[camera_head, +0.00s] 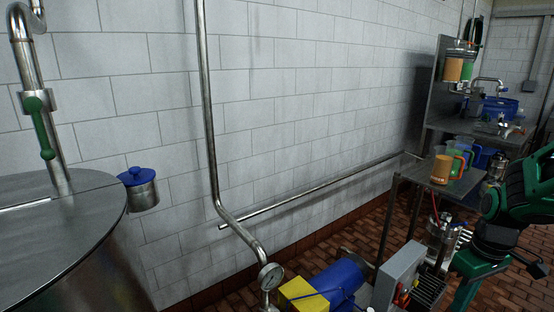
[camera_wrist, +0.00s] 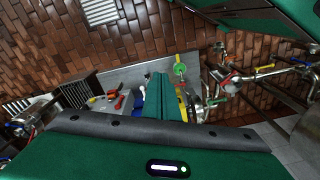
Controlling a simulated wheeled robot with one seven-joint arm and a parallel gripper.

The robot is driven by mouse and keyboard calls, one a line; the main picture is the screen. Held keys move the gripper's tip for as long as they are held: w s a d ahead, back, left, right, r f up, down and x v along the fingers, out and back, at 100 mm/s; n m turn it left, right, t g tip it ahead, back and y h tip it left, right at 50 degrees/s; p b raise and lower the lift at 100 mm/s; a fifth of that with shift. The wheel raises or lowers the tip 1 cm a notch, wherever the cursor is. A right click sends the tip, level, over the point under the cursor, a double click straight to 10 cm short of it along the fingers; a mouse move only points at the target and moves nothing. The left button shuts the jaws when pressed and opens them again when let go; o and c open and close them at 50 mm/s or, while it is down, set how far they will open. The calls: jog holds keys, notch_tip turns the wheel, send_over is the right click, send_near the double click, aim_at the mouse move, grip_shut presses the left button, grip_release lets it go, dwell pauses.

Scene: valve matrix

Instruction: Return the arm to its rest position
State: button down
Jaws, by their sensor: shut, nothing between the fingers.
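My arm, green and black, enters at the right edge in the head view. It is bent, with a green upper link (camera_head: 520,195) and a green lower link (camera_head: 468,275) in front of the grey table. In the wrist view, the green gripper body fills the bottom, with a dark strip and a small lit panel. My gripper (camera_wrist: 165,78) shows as green fingers together at the middle of that view. It is shut and holds nothing. Its fingertips are not clear in the head view.
A pump with a blue motor (camera_head: 338,280) and a grey control box (camera_head: 399,275) stand near the arm. A metal table (camera_head: 425,176) carries cups. A steel tank (camera_head: 75,250) is at left, with a pipe (camera_head: 208,120) along the wall. Brick floor (camera_wrist: 110,50) shows clear.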

jog(key=s+r+m, duration=0.4)
jog(key=s, duration=0.3)
jog(key=s+a+r+m, duration=0.1)
jog(key=s+r+m, duration=0.2)
jog(key=s+m, duration=0.2)
jog(key=s, duration=0.3)
jog(key=shift+a+r, duration=0.2)
jog(key=shift+r, duration=0.15)
jog(key=shift+g, duration=0.3)
jog(key=shift+w+f+h, duration=0.25)
jog(key=shift+w+h, duration=0.05)
jog(key=shift+w, duration=0.25)
